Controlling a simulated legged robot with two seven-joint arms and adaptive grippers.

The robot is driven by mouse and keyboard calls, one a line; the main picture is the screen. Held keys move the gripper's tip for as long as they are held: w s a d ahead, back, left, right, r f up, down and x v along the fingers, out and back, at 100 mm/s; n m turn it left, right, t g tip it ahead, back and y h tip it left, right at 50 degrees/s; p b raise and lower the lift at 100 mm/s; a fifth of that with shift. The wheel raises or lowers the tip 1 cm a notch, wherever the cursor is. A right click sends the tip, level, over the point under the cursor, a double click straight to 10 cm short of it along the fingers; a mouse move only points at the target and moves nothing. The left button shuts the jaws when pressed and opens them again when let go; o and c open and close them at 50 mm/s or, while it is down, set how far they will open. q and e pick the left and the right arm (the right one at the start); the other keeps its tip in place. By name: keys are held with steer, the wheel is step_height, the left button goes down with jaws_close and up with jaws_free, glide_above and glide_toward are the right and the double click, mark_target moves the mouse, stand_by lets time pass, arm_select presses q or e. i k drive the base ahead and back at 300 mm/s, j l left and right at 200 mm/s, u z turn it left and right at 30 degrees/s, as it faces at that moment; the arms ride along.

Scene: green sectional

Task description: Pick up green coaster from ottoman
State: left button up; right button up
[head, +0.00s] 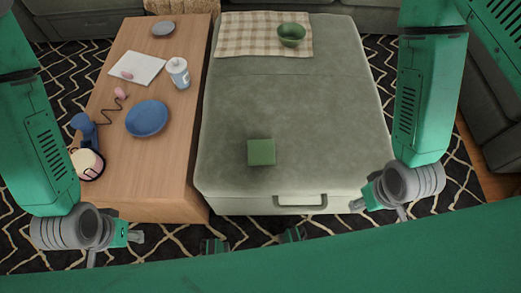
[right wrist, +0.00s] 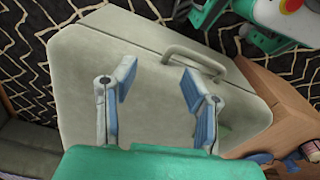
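The green coaster (head: 261,152) is a flat square lying on the near part of the grey-green ottoman (head: 310,110), left of its middle. My right gripper (head: 356,205) is by the ottoman's near right corner, apart from the coaster. In the right wrist view, my right gripper (right wrist: 158,88) is open and empty, with the ottoman (right wrist: 145,105) and its handle (right wrist: 195,60) beyond the fingers.
A checked cloth (head: 250,35) with a green bowl (head: 291,35) lies at the ottoman's far end. The wooden table (head: 165,180) at left holds a blue plate (head: 147,118), a cup (head: 178,72) and a telephone (head: 86,130). The ottoman around the coaster is clear.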

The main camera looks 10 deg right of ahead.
mark_target(259, 152)
steer(key=j+z, duration=0.2)
steer(key=j, duration=0.7)
steer(key=k+j+z, duration=0.2)
steer(key=j, duration=0.7)
steer(key=i, duration=0.05)
